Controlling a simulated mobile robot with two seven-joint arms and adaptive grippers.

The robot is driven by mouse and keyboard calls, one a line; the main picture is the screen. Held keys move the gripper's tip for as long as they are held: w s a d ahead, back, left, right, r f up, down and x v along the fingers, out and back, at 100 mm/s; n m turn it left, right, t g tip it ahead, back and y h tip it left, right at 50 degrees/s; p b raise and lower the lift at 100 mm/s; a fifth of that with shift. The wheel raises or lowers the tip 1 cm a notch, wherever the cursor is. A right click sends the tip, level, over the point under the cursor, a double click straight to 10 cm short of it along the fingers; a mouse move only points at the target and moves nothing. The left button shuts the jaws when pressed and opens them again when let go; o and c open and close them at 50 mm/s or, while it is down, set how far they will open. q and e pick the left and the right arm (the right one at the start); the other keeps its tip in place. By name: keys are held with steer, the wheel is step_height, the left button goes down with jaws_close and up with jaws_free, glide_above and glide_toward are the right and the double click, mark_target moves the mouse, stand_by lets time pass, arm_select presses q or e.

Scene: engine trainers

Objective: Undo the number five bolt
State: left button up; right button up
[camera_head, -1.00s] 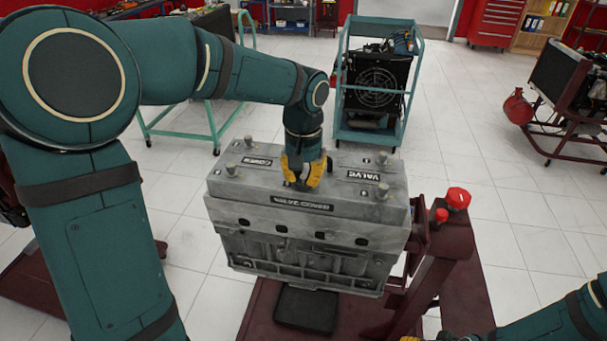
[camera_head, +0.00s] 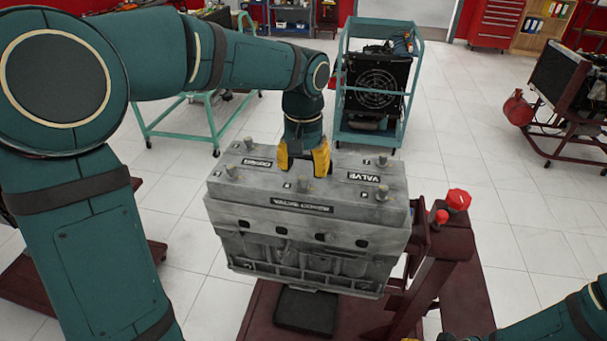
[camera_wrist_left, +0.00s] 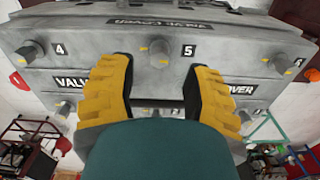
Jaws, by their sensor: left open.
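The grey engine block (camera_head: 300,230) has a valve cover with several upright bolts on top. The number five bolt (camera_head: 303,186) stands at the middle of the near row, and in the left wrist view it shows (camera_wrist_left: 158,53) beside its "5" label (camera_wrist_left: 188,50). My left gripper (camera_head: 303,166) is open and empty, just behind and above this bolt. In the left wrist view its yellow fingers (camera_wrist_left: 160,68) are spread, with the bolt beyond the gap between their tips. My right gripper is barely in view at the bottom edge, so its fingers cannot be judged.
The number four bolt (camera_wrist_left: 31,51) and number six bolt (camera_wrist_left: 283,63) stand either side in the same row. A dark red stand (camera_head: 445,260) with red knobs (camera_head: 458,199) is right of the block. A teal cart (camera_head: 375,135) stands behind on open tiled floor.

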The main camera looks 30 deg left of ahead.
mark_target(303, 178)
arm_select(q)
step_height(303, 178, up, 9)
stand_by(0.3)
steer(key=shift+f, duration=0.15)
stand_by(0.3)
